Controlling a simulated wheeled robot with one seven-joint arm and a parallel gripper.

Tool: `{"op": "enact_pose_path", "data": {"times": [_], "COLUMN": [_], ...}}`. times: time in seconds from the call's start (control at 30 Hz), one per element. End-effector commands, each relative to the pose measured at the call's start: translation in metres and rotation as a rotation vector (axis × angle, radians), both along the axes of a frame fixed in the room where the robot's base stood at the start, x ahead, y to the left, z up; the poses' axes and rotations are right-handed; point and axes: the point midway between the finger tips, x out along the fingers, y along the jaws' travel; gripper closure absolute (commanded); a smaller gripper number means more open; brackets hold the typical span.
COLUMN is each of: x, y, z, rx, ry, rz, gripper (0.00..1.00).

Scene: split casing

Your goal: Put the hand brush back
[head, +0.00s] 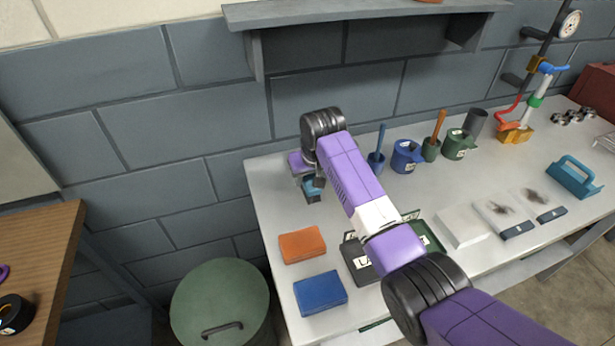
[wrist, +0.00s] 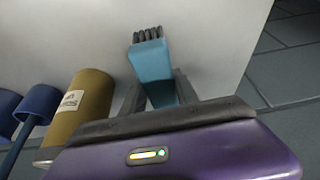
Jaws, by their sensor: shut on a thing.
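My gripper (head: 309,178) is over the back left corner of the grey worktable (head: 275,205), its fingers pointing down. It is shut on the hand brush (head: 313,189), a small teal block with dark bristles. In the wrist view the teal brush (wrist: 152,65) stands between the two fingers (wrist: 157,90), with its dark bristles at the far end, toward the pale tabletop. I cannot tell whether the bristles touch the table. The upper part of the brush is hidden by the gripper in the head view.
An olive cylinder with a label (wrist: 83,105) stands close left of the brush in the wrist view. Blue pots (head: 406,157) and green pots (head: 459,145) line the back. Orange (head: 302,245) and blue blocks (head: 320,293) lie in front. A teal handled item (head: 574,178) is at right. A shelf (head: 365,15) overhangs.

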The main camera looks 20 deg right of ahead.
Motion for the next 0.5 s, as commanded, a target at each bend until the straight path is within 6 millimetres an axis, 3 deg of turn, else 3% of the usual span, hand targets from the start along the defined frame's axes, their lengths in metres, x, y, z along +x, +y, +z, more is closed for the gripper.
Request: {"op": "enact_pose_path", "data": {"times": [0.07, 0.1, 0.2, 0.5], "x": [0.0002, 0.0001, 0.0002, 0.0002], "y": [0.0000, 0.0000, 0.0000, 0.0000], "z": [-0.0016, -0.0024, -0.0018, -0.0012], "rx": [0.000, 0.000, 0.000, 0.000], "ry": [-0.001, 0.000, -0.001, 0.000], "rz": [0.000, 0.000, 0.000, 0.000], "gripper": [0.96, 0.62, 0.42, 0.42]}}
